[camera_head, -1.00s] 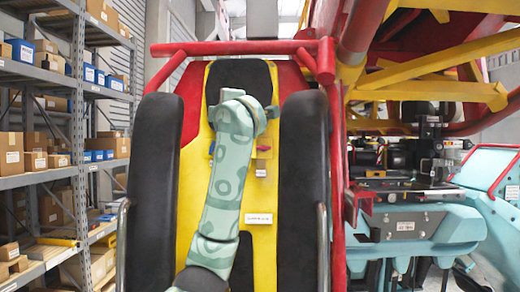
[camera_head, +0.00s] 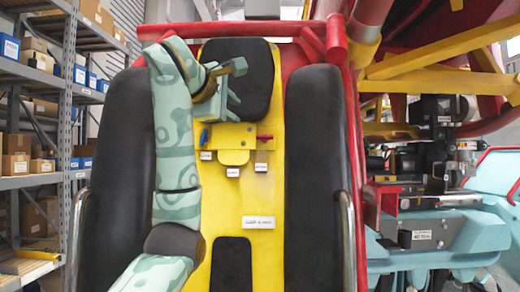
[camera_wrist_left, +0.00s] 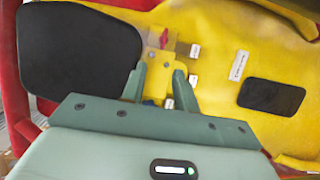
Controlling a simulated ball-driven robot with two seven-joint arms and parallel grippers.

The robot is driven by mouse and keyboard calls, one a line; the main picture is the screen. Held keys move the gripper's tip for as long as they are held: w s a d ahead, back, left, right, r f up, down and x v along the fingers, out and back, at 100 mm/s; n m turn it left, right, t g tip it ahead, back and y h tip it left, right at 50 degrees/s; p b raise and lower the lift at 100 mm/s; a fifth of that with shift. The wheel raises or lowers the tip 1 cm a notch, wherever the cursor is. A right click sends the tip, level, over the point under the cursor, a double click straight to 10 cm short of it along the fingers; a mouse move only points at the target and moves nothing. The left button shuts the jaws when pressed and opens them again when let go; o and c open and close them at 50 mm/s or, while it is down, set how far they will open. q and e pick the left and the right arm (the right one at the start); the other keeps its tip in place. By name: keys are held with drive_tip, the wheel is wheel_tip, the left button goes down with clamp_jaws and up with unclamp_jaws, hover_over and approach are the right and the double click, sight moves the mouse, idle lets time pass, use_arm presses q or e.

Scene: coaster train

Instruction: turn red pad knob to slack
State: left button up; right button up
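The red knob (camera_head: 265,137) is a small bar lying roughly level at the right end of a yellow panel (camera_head: 233,134) on the seat back. It also shows at the top of the left wrist view (camera_wrist_left: 165,38). A blue knob (camera_head: 204,137) stands upright at the panel's left end. My left gripper (camera_head: 236,98) is in front of the headrest's lower left, above and left of the red knob and apart from it. In the left wrist view its fingers (camera_wrist_left: 159,82) are spread with a gap between them. My right gripper is not in view.
White labels, too small to read, sit below the panel, one under the red knob (camera_head: 260,167). A black headrest (camera_head: 258,72) is above. Black side pads (camera_head: 315,160) flank the yellow back, with a metal handle (camera_head: 348,235) at right. Shelves stand at far left.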

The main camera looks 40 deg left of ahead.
sight(263, 137)
use_arm(q)
drive_tip(key=p+x, duration=0.1)
drive_tip(key=x, duration=0.5)
drive_tip(key=f+p+x, duration=0.1)
drive_tip(key=p+x, duration=0.1)
drive_tip(key=x, duration=0.4)
drive_tip(key=p+x, duration=0.2)
drive_tip(key=x, duration=0.4)
drive_tip(key=shift+s+a+f, duration=0.15)
drive_tip(key=shift+s+a, duration=0.05)
drive_tip(key=shift+s, duration=0.05)
drive_tip(key=shift+a, duration=0.1)
drive_tip(key=shift+f, duration=0.1)
clamp_jaws()
